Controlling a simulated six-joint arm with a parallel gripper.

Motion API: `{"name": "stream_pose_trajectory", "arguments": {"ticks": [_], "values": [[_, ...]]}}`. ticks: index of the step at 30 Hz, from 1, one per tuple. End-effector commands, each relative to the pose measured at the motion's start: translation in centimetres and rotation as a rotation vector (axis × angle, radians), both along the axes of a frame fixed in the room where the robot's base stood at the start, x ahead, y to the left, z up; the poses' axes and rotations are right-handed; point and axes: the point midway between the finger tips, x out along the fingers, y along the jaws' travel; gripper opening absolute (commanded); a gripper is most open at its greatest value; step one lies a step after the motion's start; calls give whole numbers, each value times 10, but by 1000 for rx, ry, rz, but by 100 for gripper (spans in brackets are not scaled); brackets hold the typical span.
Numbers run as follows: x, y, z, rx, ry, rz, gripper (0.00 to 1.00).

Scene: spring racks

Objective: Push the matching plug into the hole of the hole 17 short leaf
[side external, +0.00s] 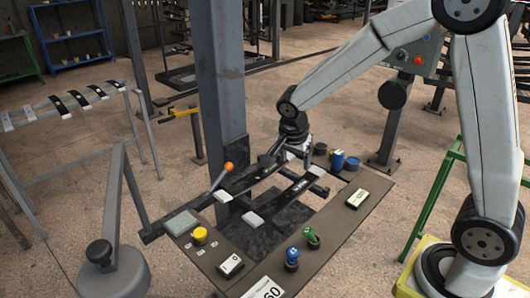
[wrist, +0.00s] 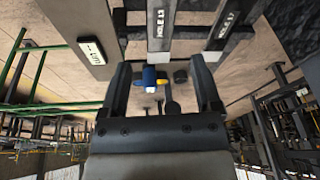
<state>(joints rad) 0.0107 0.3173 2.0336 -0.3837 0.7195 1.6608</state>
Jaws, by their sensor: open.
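My gripper (wrist: 164,78) is open and empty in the wrist view, its two dark fingers apart. In the side view my gripper (side external: 292,143) is over the far end of the rack. Two dark leaves show there, a longer one (side external: 290,192) and another (side external: 240,180). In the wrist view two leaves carry "HOLE" labels, one apparently 13 (wrist: 160,20) and one apparently 17 (wrist: 222,30). A blue plug (wrist: 150,77) shows beyond the fingers. In the side view a blue plug (side external: 292,257), a green plug (side external: 311,238) and a blue piece (side external: 338,160) stand on the bench. The holes are too small to make out.
The brown bench board (side external: 340,225) surrounds the rack. It carries a yellow button (side external: 200,235), white labelled blocks (side external: 357,198) and dark cups (side external: 320,149). An orange-knobbed lever (side external: 228,167) rises at left. A thick grey post (side external: 218,80) stands behind the rack.

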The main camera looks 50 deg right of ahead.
Motion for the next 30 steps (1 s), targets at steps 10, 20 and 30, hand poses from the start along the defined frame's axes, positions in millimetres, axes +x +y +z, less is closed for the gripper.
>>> {"name": "stream_pose_trajectory", "arguments": {"ticks": [10,20,30], "values": [[-60,53,-25,209,361,-348,81],[-74,72,-25,272,466,-432,81],[-82,73,-43,269,466,-431,81]]}}
